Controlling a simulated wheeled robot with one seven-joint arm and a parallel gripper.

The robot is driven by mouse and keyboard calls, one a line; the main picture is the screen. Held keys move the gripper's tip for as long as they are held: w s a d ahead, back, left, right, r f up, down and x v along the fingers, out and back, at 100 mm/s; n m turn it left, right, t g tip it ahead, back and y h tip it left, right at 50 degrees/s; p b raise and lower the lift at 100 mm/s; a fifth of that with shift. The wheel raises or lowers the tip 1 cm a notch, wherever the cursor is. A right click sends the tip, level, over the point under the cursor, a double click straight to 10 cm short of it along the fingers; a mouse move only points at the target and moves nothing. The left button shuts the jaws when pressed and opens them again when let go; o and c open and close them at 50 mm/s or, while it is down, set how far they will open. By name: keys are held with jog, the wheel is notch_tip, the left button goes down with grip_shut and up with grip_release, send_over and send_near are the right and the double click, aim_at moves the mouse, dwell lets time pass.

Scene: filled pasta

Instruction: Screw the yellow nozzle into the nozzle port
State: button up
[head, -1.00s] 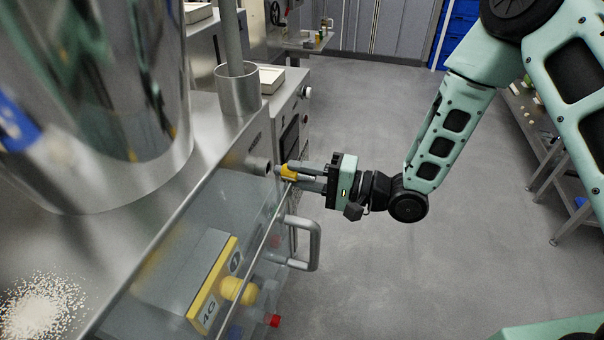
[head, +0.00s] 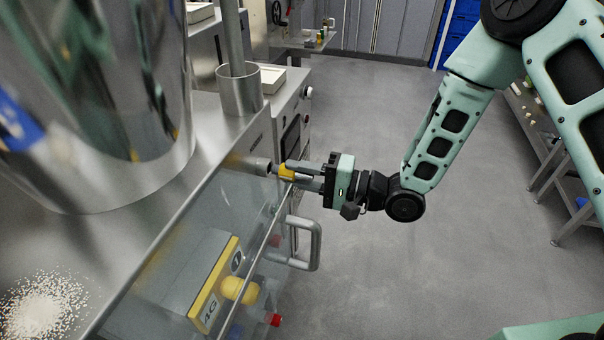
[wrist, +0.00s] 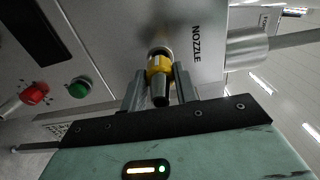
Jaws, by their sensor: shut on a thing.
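The yellow nozzle (head: 287,171) is held level between the fingers of my gripper (head: 293,172). Its tip is at the mouth of the nozzle port (head: 257,165), a short metal tube on the machine's side. Tip and port look lined up and touching or nearly so; I cannot tell how deep the tip sits. In the wrist view, the yellow nozzle (wrist: 159,66) with its dark rear end lies between my gripper's two fingers (wrist: 160,82). The port's metal rim (wrist: 158,50) shows just behind it, beside the word NOZZLE.
Below the port, a clear guard (head: 190,235) with a bar handle (head: 305,245) juts from the machine. A large steel hopper (head: 100,120) stands on top. The wrist view shows a red knob (wrist: 35,92) and a green button (wrist: 80,88).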

aim_at(313, 177)
jog(key=shift+x, duration=0.85)
dwell(0.7)
jog(key=o, duration=1.4)
jog(key=shift+p+v, duration=0.55)
jog(key=shift+v, duration=2.9)
jog(key=shift+d, duration=0.1)
jog(key=b+v, duration=0.2)
jog(key=v, duration=1.5)
jog(key=shift+s+d+r, duration=0.1)
